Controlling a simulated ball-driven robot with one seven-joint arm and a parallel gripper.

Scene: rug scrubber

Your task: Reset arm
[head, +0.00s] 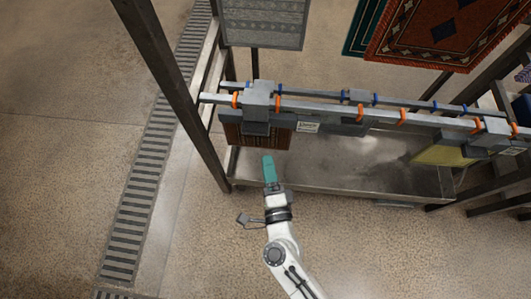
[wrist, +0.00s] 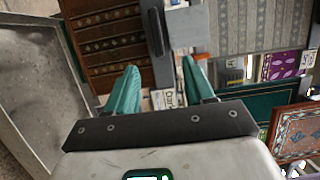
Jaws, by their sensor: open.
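My gripper (head: 268,168) has teal fingers and is at the end of my white arm, in front of the metal rack in the head view. In the wrist view my gripper (wrist: 160,85) shows its two teal fingers spread apart with nothing between them. A brown patterned rug (head: 262,136) hangs from the rack just beyond the fingers in the head view. It also shows at the upper left in the wrist view (wrist: 105,45). I cannot tell from these views exactly how far the fingertips are from it.
A metal rail (head: 330,109) with orange and blue rings runs across the rack. A shallow grey tray (head: 330,184) lies below it. A dark post (head: 172,80) stands at the left. A grey rug (head: 263,22) and a red rug (head: 430,32) hang behind. Floor at left is clear.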

